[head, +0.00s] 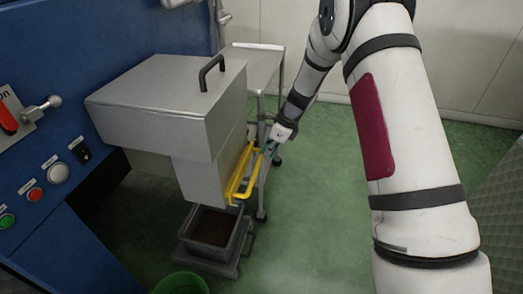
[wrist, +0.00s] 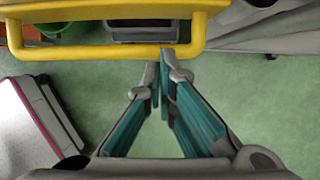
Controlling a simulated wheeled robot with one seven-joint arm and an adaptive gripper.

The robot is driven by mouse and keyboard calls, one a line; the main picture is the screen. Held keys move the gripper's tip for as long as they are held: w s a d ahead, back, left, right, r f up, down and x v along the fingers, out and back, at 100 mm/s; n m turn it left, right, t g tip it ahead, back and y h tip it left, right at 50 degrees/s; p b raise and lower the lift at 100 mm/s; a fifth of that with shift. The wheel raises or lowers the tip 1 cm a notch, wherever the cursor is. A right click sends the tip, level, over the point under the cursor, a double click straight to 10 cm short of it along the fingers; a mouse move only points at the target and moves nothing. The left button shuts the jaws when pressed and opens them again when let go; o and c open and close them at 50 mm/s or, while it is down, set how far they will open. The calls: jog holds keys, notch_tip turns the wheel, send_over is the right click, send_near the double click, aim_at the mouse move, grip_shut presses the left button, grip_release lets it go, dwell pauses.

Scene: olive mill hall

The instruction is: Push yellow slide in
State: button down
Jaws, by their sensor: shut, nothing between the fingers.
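The yellow slide (head: 238,180) stands out from the side of the grey metal hopper (head: 165,105), with a bar handle along its outer edge. In the wrist view the yellow handle (wrist: 100,52) runs across the top left. My gripper (head: 270,148) is at the far end of the handle. In the wrist view its shut fingertips (wrist: 160,62) are at the bar near its right end, with nothing between them. I cannot tell whether they touch the bar.
A dark bin (head: 212,232) stands below the slide, and a green bucket (head: 182,284) is in front of it. A grey metal cart (head: 255,62) stands behind the hopper. A blue control panel (head: 45,140) is at left. Green floor to the right is clear.

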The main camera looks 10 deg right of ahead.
jog(key=p+v, duration=0.2)
jog(key=v, duration=0.8)
jog(key=shift+p, duration=0.35)
jog(key=shift+s+d, duration=0.1)
jog(key=s+a+r+n, duration=0.3)
jog(key=s+r+n, duration=0.8)
jog(key=s+r, duration=0.85)
jog(key=s+d+n+g+h, duration=0.15)
jog(key=s+n, duration=0.45)
jog(key=s, duration=0.8)
jog(key=s+d+n+t+h, duration=0.1)
jog(key=s+d+n+h, duration=0.15)
jog(key=s+n, duration=0.7)
jog(key=s+r+m+t+p, duration=0.3)
jog(key=r+p, duration=1.7)
jog(key=r, duration=0.2)
jog(key=shift+s+a, duration=0.2)
jog(key=shift+a, duration=0.25)
